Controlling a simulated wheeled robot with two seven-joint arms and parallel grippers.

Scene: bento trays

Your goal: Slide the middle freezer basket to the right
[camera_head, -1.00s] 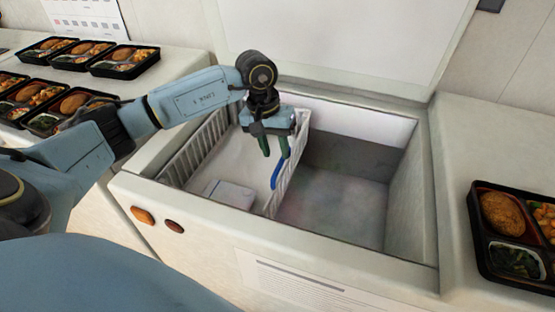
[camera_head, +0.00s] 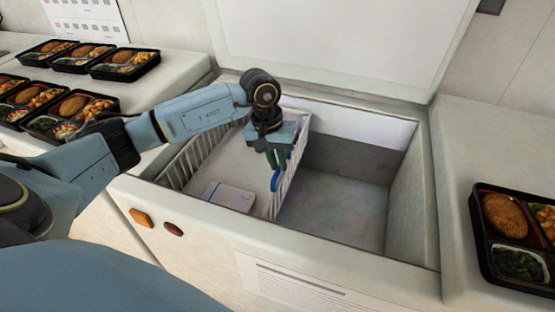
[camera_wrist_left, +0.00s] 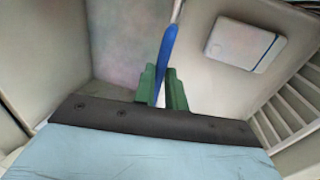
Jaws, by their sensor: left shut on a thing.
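The white freezer basket (camera_head: 178,172) sits in the left part of the open chest freezer (camera_head: 420,215), with slatted side walls and a blue handle (camera_head: 275,181) on its right wall. My left gripper (camera_head: 274,164) reaches down over that wall. Its green fingers are shut on the blue handle, which also shows between the fingertips in the left wrist view (camera_wrist_left: 166,52). A pale flat box (camera_head: 230,196) lies in the basket and shows in the left wrist view (camera_wrist_left: 245,45). The gripper hides part of the basket's right wall. My right gripper is not in view.
The freezer floor (camera_head: 335,210) right of the basket is bare, up to the right inner wall. The raised lid (camera_head: 340,40) stands behind. Bento trays lie on the left counter (camera_head: 125,92), and another bento tray (camera_head: 512,235) is on the right counter.

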